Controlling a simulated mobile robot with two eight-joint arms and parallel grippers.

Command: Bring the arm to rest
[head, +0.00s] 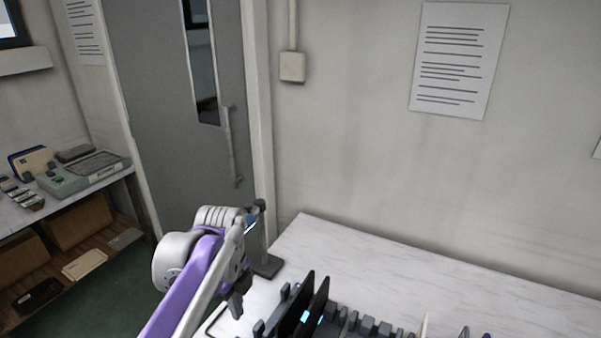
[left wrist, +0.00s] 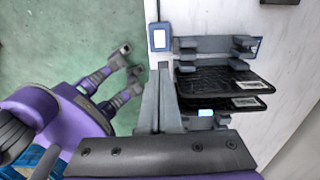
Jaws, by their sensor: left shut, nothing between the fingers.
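My left arm, white and purple, comes in from the bottom left in the head view. Its gripper (head: 237,302) points down near the table's left edge, left of a rack with upright black panels (head: 318,300). In the left wrist view the gripper's fingers (left wrist: 163,72) are together, with nothing between them. Two dark panels (left wrist: 225,82) stand in the rack (left wrist: 200,43) just right of the fingers, apart from them as far as I can tell. My right gripper is not in view.
The pale table (head: 400,270) is bare behind the rack. A dark stand (head: 267,265) is at its back left corner. A small device with a white screen (left wrist: 159,38) is by the edge. A shelf unit (head: 100,192) and a grey door (head: 160,110) are at left.

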